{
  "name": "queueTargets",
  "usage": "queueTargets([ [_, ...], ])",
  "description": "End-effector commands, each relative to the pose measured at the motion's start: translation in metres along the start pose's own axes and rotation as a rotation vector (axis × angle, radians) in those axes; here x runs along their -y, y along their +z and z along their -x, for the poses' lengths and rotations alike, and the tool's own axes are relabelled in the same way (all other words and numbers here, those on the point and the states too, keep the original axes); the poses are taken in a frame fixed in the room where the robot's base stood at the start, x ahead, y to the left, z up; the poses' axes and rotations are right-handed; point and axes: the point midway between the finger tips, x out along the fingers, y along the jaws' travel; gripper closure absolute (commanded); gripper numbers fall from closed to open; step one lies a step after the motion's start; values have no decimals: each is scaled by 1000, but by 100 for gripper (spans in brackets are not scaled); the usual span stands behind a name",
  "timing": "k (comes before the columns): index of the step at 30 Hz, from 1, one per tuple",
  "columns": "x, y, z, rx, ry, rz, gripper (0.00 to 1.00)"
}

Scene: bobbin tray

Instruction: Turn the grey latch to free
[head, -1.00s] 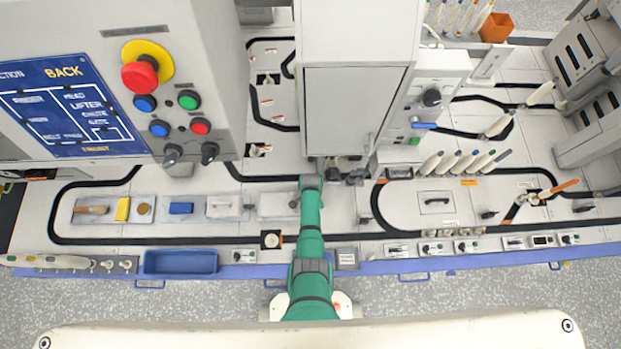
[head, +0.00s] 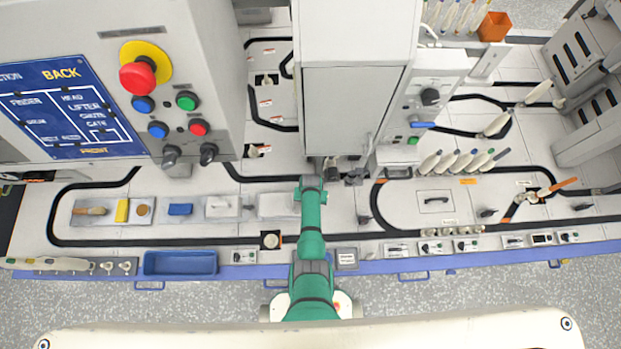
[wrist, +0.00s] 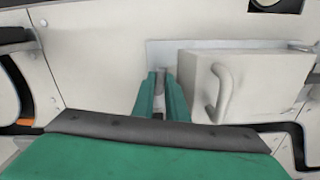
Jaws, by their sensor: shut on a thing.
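In the wrist view, the two green fingers of my gripper (wrist: 160,76) are closed around a narrow grey piece, the latch (wrist: 159,86). Only a small strip of the latch shows between the fingers, so its angle cannot be told. The latch is at the left end of a pale plate, beside a white box (wrist: 250,82) with a curved handle. In the head view, my green arm reaches forward over the bench and its wrist (head: 311,185) hides the fingertips and the latch.
A tall grey cabinet (head: 350,110) stands just behind my arm. A control panel (head: 185,80) with a red emergency button is at the left. A blue tray (head: 180,262) lies along the front edge. Several small plates with parts lie left of my arm.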

Motion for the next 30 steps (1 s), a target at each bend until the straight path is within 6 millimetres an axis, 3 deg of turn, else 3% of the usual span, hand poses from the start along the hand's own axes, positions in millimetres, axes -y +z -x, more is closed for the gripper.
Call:
queueTargets([
  [12,-1,2,-1,4,0,175,100],
  [28,-2,2,-1,5,1,197,100],
  [29,-2,2,-1,5,1,197,83],
  [30,-2,2,-1,5,1,196,73],
])
